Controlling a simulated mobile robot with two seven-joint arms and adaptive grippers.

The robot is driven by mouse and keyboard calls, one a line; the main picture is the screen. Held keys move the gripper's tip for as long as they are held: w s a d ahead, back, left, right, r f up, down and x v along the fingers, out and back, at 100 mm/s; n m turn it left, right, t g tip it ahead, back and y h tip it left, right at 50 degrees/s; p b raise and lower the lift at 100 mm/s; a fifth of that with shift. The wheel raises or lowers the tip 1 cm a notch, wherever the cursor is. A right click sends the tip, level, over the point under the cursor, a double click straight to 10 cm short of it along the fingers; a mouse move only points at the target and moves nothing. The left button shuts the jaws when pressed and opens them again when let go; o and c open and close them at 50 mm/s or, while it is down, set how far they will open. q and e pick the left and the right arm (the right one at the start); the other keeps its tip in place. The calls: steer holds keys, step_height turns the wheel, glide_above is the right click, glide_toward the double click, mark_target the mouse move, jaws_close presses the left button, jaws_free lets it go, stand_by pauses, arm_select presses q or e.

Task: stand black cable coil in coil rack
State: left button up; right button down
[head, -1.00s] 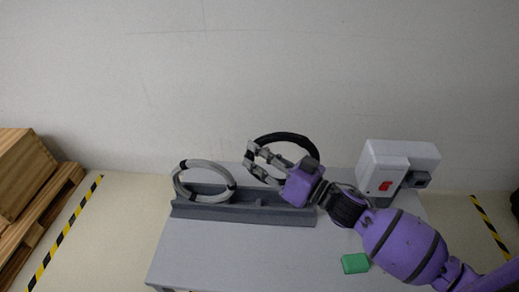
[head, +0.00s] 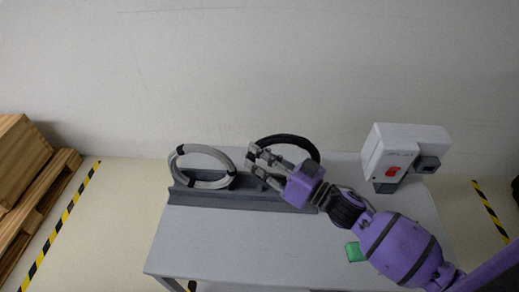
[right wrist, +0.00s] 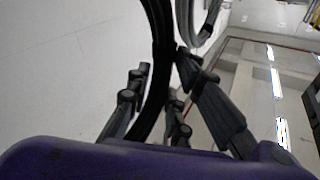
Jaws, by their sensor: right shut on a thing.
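The black cable coil (head: 302,139) is upright at the right part of the coil rack, held by my right gripper (head: 252,158). The gripper is shut on its ring; in the right wrist view the black coil (right wrist: 158,60) passes between the fingers (right wrist: 160,95). The coil's lower part is hidden behind my gripper and wrist, so I cannot tell whether it touches the rack. The coil rack (head: 230,199) is a long dark grey trough on the cart. My left gripper is not in view.
A grey cable coil (head: 181,178) leans in the rack's left part; it also shows in the right wrist view (right wrist: 208,24). A white box with a red switch (head: 409,146) stands at the cart's back right. A green block (head: 354,251) lies beside my right arm. The cart's front left is clear.

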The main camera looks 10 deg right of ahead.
steer(key=shift+f+b, duration=0.3)
steer(key=shift+f, duration=0.4)
steer(key=shift+f+b, duration=0.35)
steer(key=shift+f, duration=0.55)
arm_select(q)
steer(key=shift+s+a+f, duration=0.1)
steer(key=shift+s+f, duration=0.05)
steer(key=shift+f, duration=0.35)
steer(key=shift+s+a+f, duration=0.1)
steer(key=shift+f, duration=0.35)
arm_select(e)
steer(key=shift+f, duration=0.45)
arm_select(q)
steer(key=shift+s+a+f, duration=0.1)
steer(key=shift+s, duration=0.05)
arm_select(e)
steer(key=c, duration=1.6)
jaws_free()
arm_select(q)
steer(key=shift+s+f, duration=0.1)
arm_select(e)
steer(key=shift+o, duration=0.6)
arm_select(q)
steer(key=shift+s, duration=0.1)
arm_select(e)
steer(key=shift+f, duration=0.15)
